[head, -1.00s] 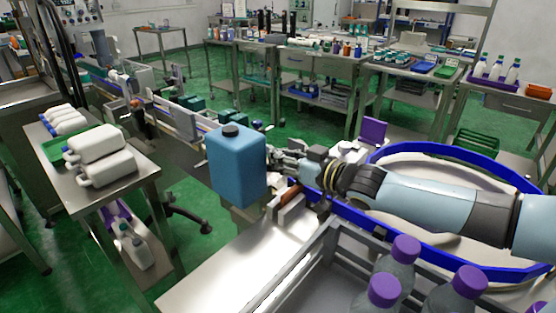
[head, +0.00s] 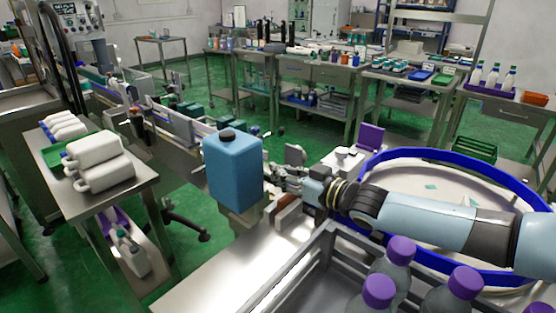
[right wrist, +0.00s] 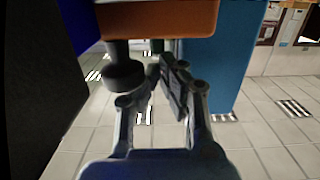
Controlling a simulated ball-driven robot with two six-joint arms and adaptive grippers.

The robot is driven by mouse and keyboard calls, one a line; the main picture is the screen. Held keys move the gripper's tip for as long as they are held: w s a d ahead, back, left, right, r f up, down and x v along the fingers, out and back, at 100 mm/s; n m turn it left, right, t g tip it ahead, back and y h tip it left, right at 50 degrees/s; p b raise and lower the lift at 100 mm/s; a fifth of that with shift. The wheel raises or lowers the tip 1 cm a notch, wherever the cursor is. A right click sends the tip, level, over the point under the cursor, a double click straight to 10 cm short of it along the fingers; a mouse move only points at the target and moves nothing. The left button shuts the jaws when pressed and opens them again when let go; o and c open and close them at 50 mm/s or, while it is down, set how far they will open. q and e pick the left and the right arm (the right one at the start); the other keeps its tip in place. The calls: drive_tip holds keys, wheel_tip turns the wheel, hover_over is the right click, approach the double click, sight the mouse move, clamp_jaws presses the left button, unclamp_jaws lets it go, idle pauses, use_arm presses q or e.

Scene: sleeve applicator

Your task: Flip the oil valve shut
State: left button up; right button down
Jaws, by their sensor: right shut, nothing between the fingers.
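A blue tank (head: 235,175) with a black cap stands beside the conveyor line in the head view; its blue side also shows in the right wrist view (right wrist: 212,70). My right gripper (head: 277,181) is just right of the tank, its fingertips partly hard to make out. In the right wrist view its fingers (right wrist: 163,68) are shut and empty, under an orange-brown block (right wrist: 160,18). A dark round knob (right wrist: 123,76) hangs below that block, left of the fingers. I cannot tell whether this knob is the oil valve or whether a finger touches it. My left gripper is out of view.
A round table with a blue rim (head: 440,152) lies under my right arm. A grey crate (head: 330,250) with purple-capped bottles (head: 397,262) is in front. A bare metal surface (head: 215,272) lies in front.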

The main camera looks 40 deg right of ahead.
drive_tip(key=shift+s+d+f, duration=0.1)
drive_tip(key=shift+s+f, duration=0.45)
drive_tip(key=s+r, duration=0.2)
drive_tip(key=s, duration=0.9)
drive_tip(key=shift+d, duration=0.4)
drive_tip(key=shift+w, duration=0.1)
